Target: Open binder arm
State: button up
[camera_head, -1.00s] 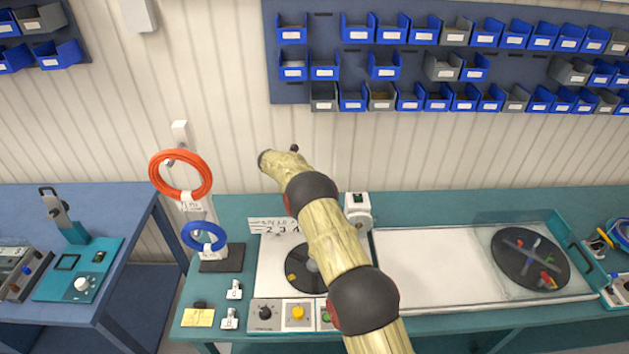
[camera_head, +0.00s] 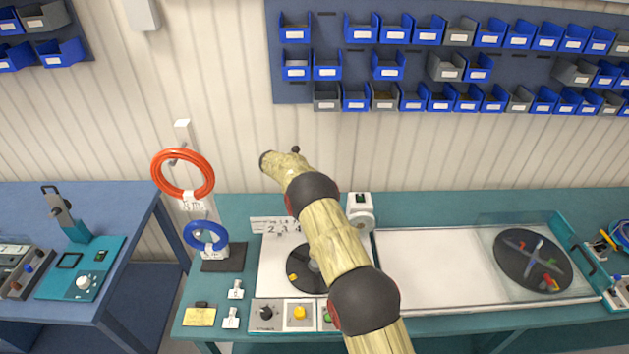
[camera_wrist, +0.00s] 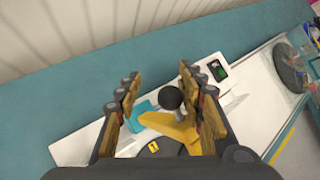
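In the wrist view, a yellow arm (camera_wrist: 178,128) with a round black knob (camera_wrist: 171,97) lies over the white machine panel; it looks like the binder arm. A teal piece (camera_wrist: 140,114) is beside it. My gripper (camera_wrist: 159,80) is open, its two fingers apart on either side of the knob and yellow arm. I cannot tell whether a finger touches them. In the head view my arm covers the gripper and the yellow arm. The machine's black disc (camera_head: 303,272) shows there left of my arm.
A white unit (camera_head: 360,213) stands behind my arm. An orange coil (camera_head: 183,174) and a blue coil (camera_head: 205,236) hang at the left. A second turntable (camera_head: 533,260) is at the right. The white bench surface (camera_head: 435,265) between is clear.

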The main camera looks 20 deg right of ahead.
jog(key=shift+r, duration=0.1)
jog(key=v, duration=1.1)
jog(key=shift+a+r, duration=0.25)
jog(key=shift+a, duration=0.05)
jog(key=shift+s, duration=0.1)
jog(key=s+a+r+m+y+b, duration=0.2)
jog(key=s+r+m+b, duration=0.25)
jog(key=s, duration=0.45)
jog(key=s+a+r+m+y+b, duration=0.1)
jog(key=s+a+r+m+b, duration=0.15)
jog(key=s+r+m, duration=0.45)
jog(key=s+a+r+m+y+b, duration=0.1)
jog(key=s+r+m+y+b, duration=0.2)
jog(key=s, duration=0.9)
jog(key=s+a+f+m+t+y+b, duration=0.1)
jog(key=s+a+f+m+b, duration=0.1)
jog(key=s, duration=0.7)
jog(key=s+a+f+m+t+y+b, duration=0.1)
jog(key=s+a+f+m+b, duration=0.2)
jog(key=s, duration=0.6)
jog(key=s+a+f+m+y+b, duration=0.1)
jog(key=s+f+m+b, duration=0.3)
jog(key=s, duration=0.6)
notch_tip(320, 180, down, 2)
jog(key=a+m, duration=0.1)
jog(key=m, duration=0.2)
jog(key=shift+a+f+m+t+b, duration=0.2)
jog(key=shift+a+m+t+b, duration=0.1)
jog(key=shift+m+t, duration=0.1)
